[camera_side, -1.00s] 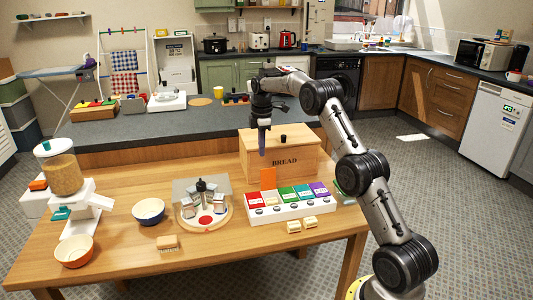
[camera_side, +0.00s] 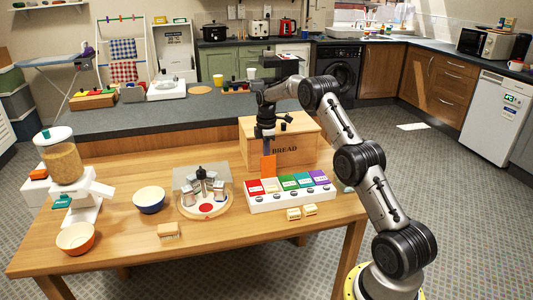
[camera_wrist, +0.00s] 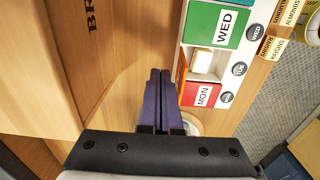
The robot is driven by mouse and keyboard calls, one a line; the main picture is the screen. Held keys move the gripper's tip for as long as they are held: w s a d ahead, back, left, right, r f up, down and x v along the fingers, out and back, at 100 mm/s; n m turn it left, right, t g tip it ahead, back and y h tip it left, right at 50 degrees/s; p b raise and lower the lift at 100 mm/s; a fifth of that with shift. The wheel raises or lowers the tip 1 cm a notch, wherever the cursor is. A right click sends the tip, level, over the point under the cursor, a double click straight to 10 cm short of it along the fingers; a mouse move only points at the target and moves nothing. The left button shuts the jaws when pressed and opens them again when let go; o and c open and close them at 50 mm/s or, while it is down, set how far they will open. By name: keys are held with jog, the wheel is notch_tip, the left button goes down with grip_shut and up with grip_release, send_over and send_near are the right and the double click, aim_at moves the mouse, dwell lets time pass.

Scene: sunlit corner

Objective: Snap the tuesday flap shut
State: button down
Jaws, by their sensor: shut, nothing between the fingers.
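The white organiser (camera_side: 290,199) stands on the wooden table with a row of coloured flaps. The orange Tuesday flap (camera_side: 268,166) stands upright, open, between the closed red MON flap (camera_side: 254,187) and the closed green WED flap. In the wrist view, the orange flap (camera_wrist: 181,68) is nearly edge-on beside an uncovered compartment (camera_wrist: 203,63) with something pale in it. My gripper (camera_side: 267,147) has purple fingers, shut and empty, low behind the flap on the bread box side. In the wrist view, the fingertips (camera_wrist: 160,74) are close to the flap; I cannot tell whether they touch.
The wooden bread box (camera_side: 294,150) stands close behind my gripper. Two small cream labelled blocks (camera_side: 293,214) lie in front of the organiser. A round tray (camera_side: 207,213) with several small containers is at its left. Table space in front is mostly clear.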

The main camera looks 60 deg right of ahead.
aim_at(270, 163)
jog(key=shift+a, duration=0.1)
jog(key=shift+s+a+f, duration=0.1)
jog(key=shift+s+a, duration=1.2)
jog(key=shift+s, duration=0.05)
jog(key=shift+s+a+f, duration=0.1)
jog(key=shift+s+a, duration=0.05)
jog(key=shift+s+a+f, duration=0.25)
jog(key=shift+s+a, duration=0.25)
jog(key=shift+s+a+f, duration=0.2)
jog(key=shift+s+a, duration=0.3)
jog(key=shift+s+a+f, duration=0.1)
jog(key=shift+s+a, duration=0.05)
